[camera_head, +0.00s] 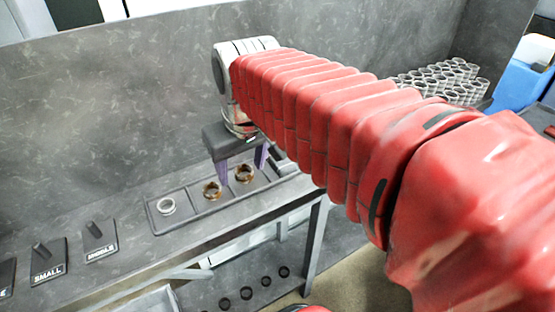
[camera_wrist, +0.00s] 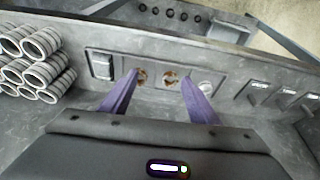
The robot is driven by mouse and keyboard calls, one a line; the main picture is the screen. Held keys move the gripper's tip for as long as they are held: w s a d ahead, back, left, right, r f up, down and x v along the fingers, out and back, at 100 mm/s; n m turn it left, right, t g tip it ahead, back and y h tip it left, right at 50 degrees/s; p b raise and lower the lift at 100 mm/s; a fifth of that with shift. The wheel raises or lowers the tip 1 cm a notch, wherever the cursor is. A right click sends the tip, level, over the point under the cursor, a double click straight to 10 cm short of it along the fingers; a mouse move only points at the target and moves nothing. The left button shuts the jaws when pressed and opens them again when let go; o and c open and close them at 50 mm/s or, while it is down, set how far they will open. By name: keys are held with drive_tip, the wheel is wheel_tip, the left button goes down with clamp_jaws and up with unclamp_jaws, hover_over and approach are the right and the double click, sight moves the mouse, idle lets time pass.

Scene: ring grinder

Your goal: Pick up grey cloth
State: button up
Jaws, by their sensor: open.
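My gripper (camera_head: 242,170) hangs over the tray on the bench in the head view, its two purple fingers apart. In the wrist view my gripper (camera_wrist: 160,77) is open and empty between the fingertips. A small light grey, folded-looking thing, which seems to be the grey cloth (camera_wrist: 101,66), lies in the tray's left end compartment in the wrist view, left of the fingers. In the head view my red arm largely hides that end of the tray.
The dark tray (camera_head: 153,219) also holds two rusty rings (camera_head: 212,190) and one silver ring (camera_head: 166,206). Several stacked silver rings (camera_wrist: 32,62) stand at left in the wrist view. Labelled stands (camera_head: 100,240) are along the bench. A grey wall (camera_head: 110,110) rises behind.

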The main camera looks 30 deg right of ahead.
drive_tip(key=w+d+f+g, duration=0.1)
drive_tip(key=w+d+g, duration=0.1)
drive_tip(key=w+d, duration=0.4)
drive_tip(key=w+d+f+g, duration=0.1)
drive_tip(key=w+d, duration=0.6)
drive_tip(key=d, duration=0.6)
drive_tip(key=shift+w+d+f+m+g+y, duration=0.2)
drive_tip(key=shift+w+f+m+g+y, duration=0.1)
drive_tip(key=shift+g, duration=0.1)
drive_tip(key=shift+f, duration=4.25)
drive_tip(key=shift+f, duration=0.1)
drive_tip(key=shift+f, duration=2.55)
drive_tip(key=shift+c, duration=0.3)
drive_tip(key=c, duration=0.6)
